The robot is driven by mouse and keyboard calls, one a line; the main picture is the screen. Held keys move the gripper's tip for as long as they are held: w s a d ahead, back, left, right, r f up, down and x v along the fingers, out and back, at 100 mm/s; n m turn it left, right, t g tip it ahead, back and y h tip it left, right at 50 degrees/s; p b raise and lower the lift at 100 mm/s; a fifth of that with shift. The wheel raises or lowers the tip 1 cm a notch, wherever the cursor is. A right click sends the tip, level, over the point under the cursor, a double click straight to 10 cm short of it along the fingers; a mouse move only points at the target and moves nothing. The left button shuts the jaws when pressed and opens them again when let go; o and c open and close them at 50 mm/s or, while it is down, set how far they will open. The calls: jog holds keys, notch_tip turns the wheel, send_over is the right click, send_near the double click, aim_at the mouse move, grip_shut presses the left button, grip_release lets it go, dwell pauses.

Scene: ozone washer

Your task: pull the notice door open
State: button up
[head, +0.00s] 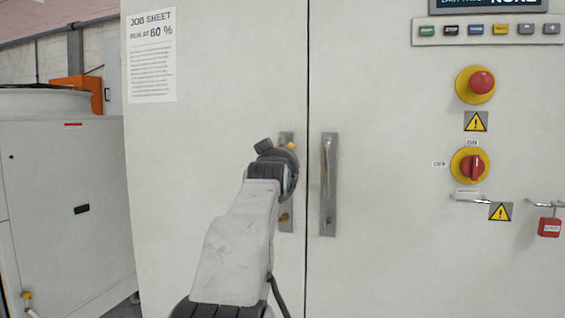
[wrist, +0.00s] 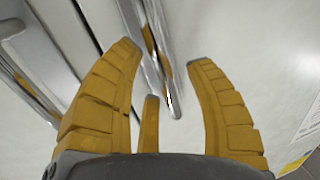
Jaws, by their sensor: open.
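The notice door (head: 200,150) is the left cabinet door, with the job sheet (head: 151,55) on it. It looks shut, flush with the right door at a dark seam. Its upright metal handle (head: 286,137) stands just left of the seam, and my arm hides its middle part. My gripper (wrist: 160,55) is open, with yellow fingers. In the wrist view, the handle (wrist: 150,68) runs between the spread fingers, with space on both sides. In the head view, my gripper is at the handle and mostly hidden behind my wrist.
The right door has its own upright handle (head: 328,185), close to the right of the seam. Further right are an emergency stop (head: 481,82), a red rotary switch (head: 472,167) and a red padlock (head: 549,227). A grey machine (head: 70,190) stands at the left.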

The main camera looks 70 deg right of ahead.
jog(key=shift+c, duration=0.3)
grip_shut()
dwell(0.3)
